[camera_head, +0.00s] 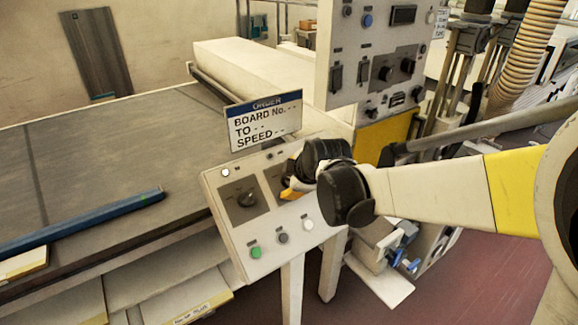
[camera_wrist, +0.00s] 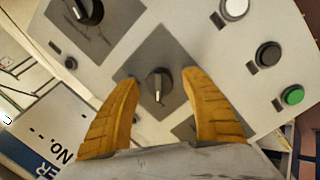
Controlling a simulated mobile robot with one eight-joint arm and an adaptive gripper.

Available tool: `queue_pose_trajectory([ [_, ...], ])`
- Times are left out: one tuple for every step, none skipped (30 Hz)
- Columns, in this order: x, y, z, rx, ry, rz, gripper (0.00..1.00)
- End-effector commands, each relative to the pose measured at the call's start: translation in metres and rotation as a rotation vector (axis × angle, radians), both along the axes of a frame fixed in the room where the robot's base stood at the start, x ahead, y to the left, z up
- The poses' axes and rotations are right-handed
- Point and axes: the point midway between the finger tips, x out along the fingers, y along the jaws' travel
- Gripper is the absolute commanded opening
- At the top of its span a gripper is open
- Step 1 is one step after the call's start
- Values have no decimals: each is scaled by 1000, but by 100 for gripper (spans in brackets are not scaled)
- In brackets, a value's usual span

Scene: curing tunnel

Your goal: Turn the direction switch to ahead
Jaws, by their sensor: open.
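A grey control panel (camera_head: 222,215) carries a row of dark rotary switches on grey plates. The middle switch (camera_wrist: 158,83) shows in the wrist view as a black knob with a pale mark; I cannot read any label naming it as the direction switch. My gripper (camera_head: 289,191) is over the panel with its yellow fingers spread; in the wrist view the open gripper (camera_wrist: 163,108) has one finger on each side of this knob, apart from it. In the head view my gripper hides most of this switch. The left switch (camera_head: 246,200) is clear of my gripper.
Another knob (camera_wrist: 88,10) sits at the wrist view's upper left. Green (camera_head: 255,252), dark (camera_head: 282,238) and white (camera_head: 308,224) buttons line the panel's front. An order sign (camera_head: 264,121) stands behind the panel. A taller switch cabinet (camera_head: 345,100) rises behind my gripper.

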Motion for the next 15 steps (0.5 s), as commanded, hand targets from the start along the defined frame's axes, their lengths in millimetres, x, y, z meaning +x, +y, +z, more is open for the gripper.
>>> queue_pose_trajectory([
  [1, 0, -1, 0, 0, 0, 55],
  [1, 0, -1, 0, 0, 0, 55],
  [1, 0, -1, 0, 0, 0, 55],
  [1, 0, -1, 0, 0, 0, 55],
  [1, 0, 0, 0, 0, 0, 55],
  [1, 0, 0, 0, 0, 0, 55],
  [0, 0, 0, 0, 0, 0, 55],
  [0, 0, 0, 0, 0, 0, 50],
  [0, 0, 0, 0, 0, 0, 38],
  [0, 0, 0, 0, 0, 0, 29],
  [0, 0, 0, 0, 0, 0, 20],
  [0, 0, 0, 0, 0, 0, 7],
  [0, 0, 0, 0, 0, 0, 0],
  [0, 0, 0, 0, 0, 0, 0],
  [0, 0, 0, 1, 0, -1, 0],
])
